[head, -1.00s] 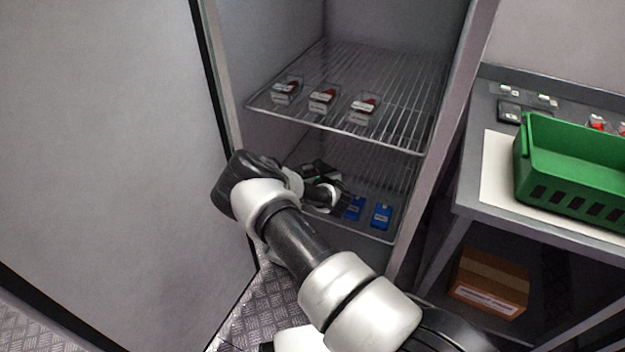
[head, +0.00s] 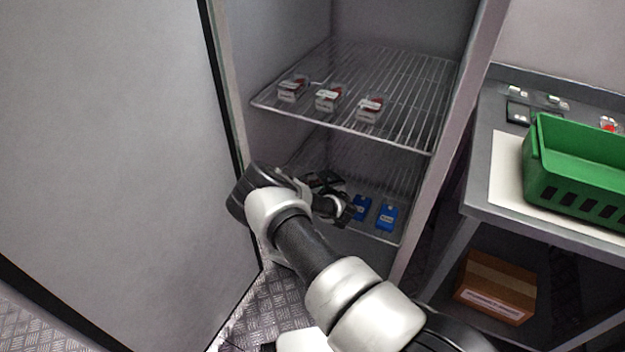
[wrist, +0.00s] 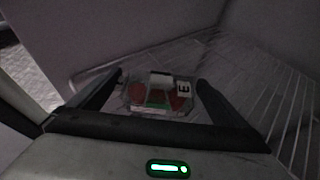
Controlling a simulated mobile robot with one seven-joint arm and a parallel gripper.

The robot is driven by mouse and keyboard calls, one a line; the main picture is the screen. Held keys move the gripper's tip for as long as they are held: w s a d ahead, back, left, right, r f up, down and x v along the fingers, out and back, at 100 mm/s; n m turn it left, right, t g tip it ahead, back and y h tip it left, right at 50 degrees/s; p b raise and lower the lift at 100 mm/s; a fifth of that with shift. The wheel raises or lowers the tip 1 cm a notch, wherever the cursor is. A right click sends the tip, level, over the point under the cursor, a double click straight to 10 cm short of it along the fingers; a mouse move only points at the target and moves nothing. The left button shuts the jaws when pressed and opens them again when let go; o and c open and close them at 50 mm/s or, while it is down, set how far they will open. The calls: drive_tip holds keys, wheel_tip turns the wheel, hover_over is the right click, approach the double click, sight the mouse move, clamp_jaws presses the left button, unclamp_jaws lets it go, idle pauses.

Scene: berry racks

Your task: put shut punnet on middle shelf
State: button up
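My gripper (head: 345,208) is inside the open cabinet, below the upper wire shelf and over the lower wire shelf (head: 382,238). In the wrist view the two dark fingers (wrist: 160,80) flank a clear punnet (wrist: 158,92) with red berries, a pale label and a letter E tag. In the head view my arm hides the punnet.
The upper wire shelf (head: 410,85) holds three labelled punnets (head: 328,97) along its front. Two blue items (head: 387,217) lie on the lower shelf, right of my gripper. The open door (head: 110,160) is at left. A green crate (head: 580,180) stands on the right-hand table.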

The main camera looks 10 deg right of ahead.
drive_tip(key=shift+r, duration=0.1)
drive_tip(key=shift+s+r, duration=0.2)
drive_tip(key=p+v, duration=0.3)
drive_tip(key=v, duration=0.8)
drive_tip(key=shift+s+d+p, duration=0.1)
drive_tip(key=shift+s+p, duration=0.2)
drive_tip(key=shift+p, duration=0.05)
drive_tip(key=shift+w+r, duration=0.1)
